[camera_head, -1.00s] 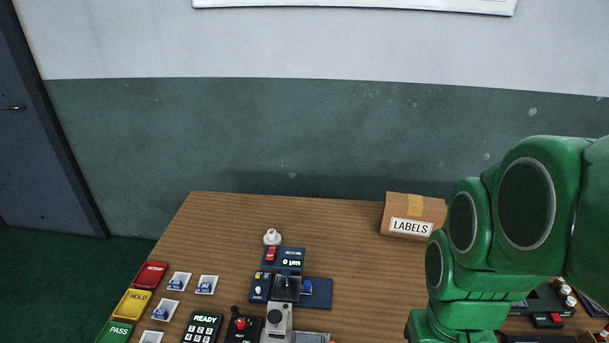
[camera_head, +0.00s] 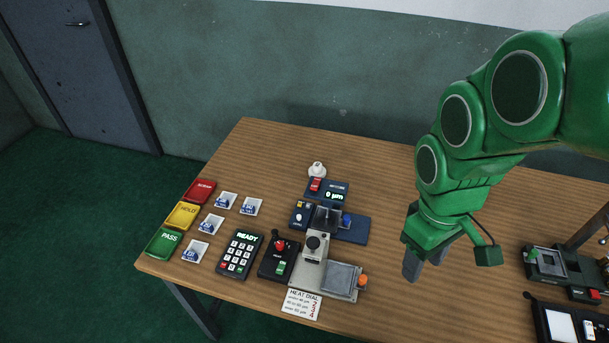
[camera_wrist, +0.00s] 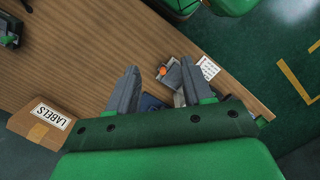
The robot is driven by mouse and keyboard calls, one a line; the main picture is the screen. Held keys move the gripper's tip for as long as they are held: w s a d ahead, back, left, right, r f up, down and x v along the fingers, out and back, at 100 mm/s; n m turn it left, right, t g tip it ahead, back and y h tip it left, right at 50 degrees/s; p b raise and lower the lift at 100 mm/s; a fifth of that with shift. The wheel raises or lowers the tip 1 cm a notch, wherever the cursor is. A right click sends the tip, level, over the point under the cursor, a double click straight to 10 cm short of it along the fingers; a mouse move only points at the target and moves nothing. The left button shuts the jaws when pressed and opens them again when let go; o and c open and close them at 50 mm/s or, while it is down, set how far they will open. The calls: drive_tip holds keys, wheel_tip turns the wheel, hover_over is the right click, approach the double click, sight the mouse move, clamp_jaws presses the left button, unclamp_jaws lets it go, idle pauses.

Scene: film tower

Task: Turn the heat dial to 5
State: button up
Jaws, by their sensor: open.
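The heat dial seems to be the dark round knob (camera_head: 314,243) on the beige device (camera_head: 308,272) near the table's front edge. A card reading HEAT DIAL (camera_head: 301,304) lies in front of it; its small print is too small to read. The knob's setting cannot be read. My gripper (camera_head: 424,266) hangs to the right of the device, apart from it and above the table. In the wrist view my gripper (camera_wrist: 158,85) has its two fingers spread and nothing between them. The card (camera_wrist: 207,68) and an orange knob (camera_wrist: 163,70) show beyond the fingers there.
Left of the device stand a red-knobbed box (camera_head: 279,258) and a keypad showing READY (camera_head: 239,255). Blue devices (camera_head: 345,228) stand behind. Red, yellow and green trays (camera_head: 165,243) are at the left. Bare wood lies behind my gripper.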

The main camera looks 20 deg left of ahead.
drive_tip(key=w+a+f+n, duration=0.2)
drive_tip(key=w+a+n, duration=0.3)
drive_tip(key=a, duration=0.1)
drive_tip(key=n+t, duration=0.1)
drive_tip(key=n, duration=1.6)
approach(280, 244)
drive_tip(key=shift+s+d+f+y, duration=0.1)
drive_tip(key=shift+d+f+y, duration=0.05)
drive_tip(key=shift+d+y, duration=0.3)
drive_tip(key=shift+a+f, duration=0.15)
drive_tip(key=shift+f, duration=3.9)
drive_tip(key=shift+c, duration=0.5)
clamp_jaws()
